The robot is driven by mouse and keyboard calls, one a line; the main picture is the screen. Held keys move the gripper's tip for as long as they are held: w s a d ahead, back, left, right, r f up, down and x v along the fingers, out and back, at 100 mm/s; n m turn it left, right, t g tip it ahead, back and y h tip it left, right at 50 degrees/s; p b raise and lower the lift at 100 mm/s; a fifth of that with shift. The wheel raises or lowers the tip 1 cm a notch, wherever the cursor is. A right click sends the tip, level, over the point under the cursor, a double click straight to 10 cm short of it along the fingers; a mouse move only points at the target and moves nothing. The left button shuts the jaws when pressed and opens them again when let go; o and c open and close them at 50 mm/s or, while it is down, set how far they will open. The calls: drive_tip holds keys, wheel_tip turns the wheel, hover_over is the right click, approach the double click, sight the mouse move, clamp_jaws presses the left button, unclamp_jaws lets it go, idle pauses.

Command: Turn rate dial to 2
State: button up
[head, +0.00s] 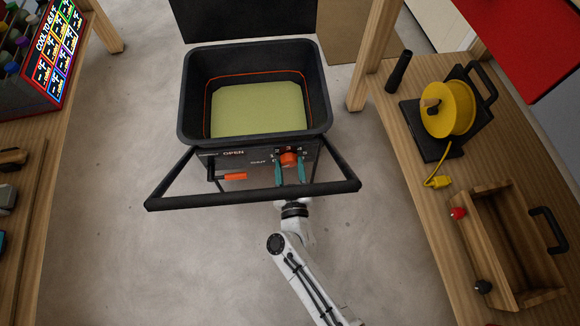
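The rate dial (288,159) is a small orange-red knob on the dark front panel (256,163) of the black ice maker. Small white numbers are printed around it, and its exact setting is too small to read. My gripper (289,162) reaches up from below, under the black handle bar. Its two teal fingers stand apart, one on the left and one on the right of the dial. Narrow gaps seem to show between fingers and dial; contact cannot be told for certain. The handle bar hides part of the gripper.
The ice maker's open bin (320,95) has a pale yellow-green bottom. Its black handle bar (250,197) juts out in front. An orange lever (234,177) sits left of the dial under "OPEN". Wooden benches (440,215) flank both sides, with a yellow cord reel (455,118) on the right.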

drive_tip(key=c, duration=0.6)
drive_tip(key=shift+m, duration=0.3)
drive_tip(key=m, duration=0.3)
drive_tip(key=shift+f+b, duration=0.1)
drive_tip(key=shift+b, duration=0.2)
drive_tip(key=m, duration=0.4)
drive_tip(key=shift+b, duration=0.35)
drive_tip(key=m+b, duration=0.1)
drive_tip(key=m, duration=0.3)
drive_tip(key=shift+s+d+m+b, duration=0.1)
drive_tip(key=shift+m+b, duration=0.3)
drive_tip(key=shift+m, duration=1.5)
